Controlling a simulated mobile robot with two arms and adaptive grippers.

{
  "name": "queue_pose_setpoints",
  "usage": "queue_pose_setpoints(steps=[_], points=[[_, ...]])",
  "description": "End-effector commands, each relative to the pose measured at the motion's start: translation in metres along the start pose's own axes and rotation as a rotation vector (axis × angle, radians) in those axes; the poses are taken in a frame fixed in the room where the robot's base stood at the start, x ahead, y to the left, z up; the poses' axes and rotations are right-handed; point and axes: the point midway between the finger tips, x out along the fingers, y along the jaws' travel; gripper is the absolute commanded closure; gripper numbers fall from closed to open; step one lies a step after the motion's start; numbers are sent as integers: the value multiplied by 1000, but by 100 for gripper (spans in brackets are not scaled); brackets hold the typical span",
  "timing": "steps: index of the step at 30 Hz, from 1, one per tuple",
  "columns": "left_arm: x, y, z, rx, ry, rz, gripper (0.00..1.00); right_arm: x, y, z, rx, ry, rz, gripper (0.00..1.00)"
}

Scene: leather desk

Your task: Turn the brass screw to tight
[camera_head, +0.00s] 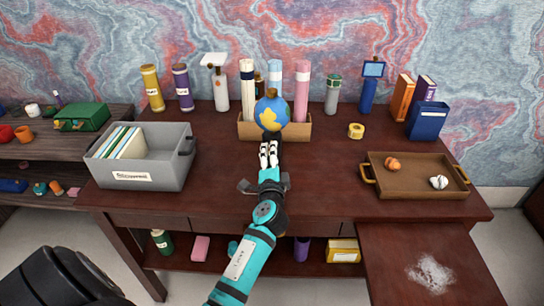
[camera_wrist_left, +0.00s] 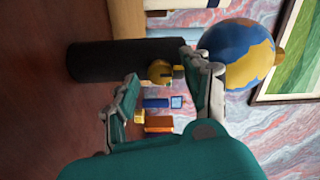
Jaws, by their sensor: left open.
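The brass screw (camera_wrist_left: 160,72) is a small yellowish knob against a dark post (camera_wrist_left: 105,60) in the left wrist view, which is turned on its side. A blue and yellow globe (camera_wrist_left: 238,52) sits at the post's upper end; it also shows in the head view (camera_head: 271,112). My left gripper (camera_head: 269,153) is in front of the globe. Its fingers are apart, with the screw appearing between the fingertips (camera_wrist_left: 161,68). I cannot tell whether they touch it. The screw is hidden in the head view. My right gripper is not in view.
A wooden holder with rolled tubes (camera_head: 300,127) stands behind the globe. A grey bin (camera_head: 165,170) is to the left. A brown tray (camera_head: 415,190) with two small objects and a yellow tape roll (camera_head: 356,131) are to the right. Desk between bin and tray is mostly clear.

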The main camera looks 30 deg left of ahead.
Motion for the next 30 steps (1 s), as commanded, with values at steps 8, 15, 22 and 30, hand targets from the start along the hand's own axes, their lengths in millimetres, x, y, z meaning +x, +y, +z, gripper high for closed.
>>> queue_pose_setpoints(steps=[8, 15, 22, 30], points=[[-52, 2, 0, -2, -1, 5, 51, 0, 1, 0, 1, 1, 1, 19], [-97, 2, 0, 0, -1, 4, 51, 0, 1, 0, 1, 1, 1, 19], [-115, 1, 0, 0, -1, 2, 51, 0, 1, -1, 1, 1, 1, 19], [-116, 0, 0, 0, 0, 1, 51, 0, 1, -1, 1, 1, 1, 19]])
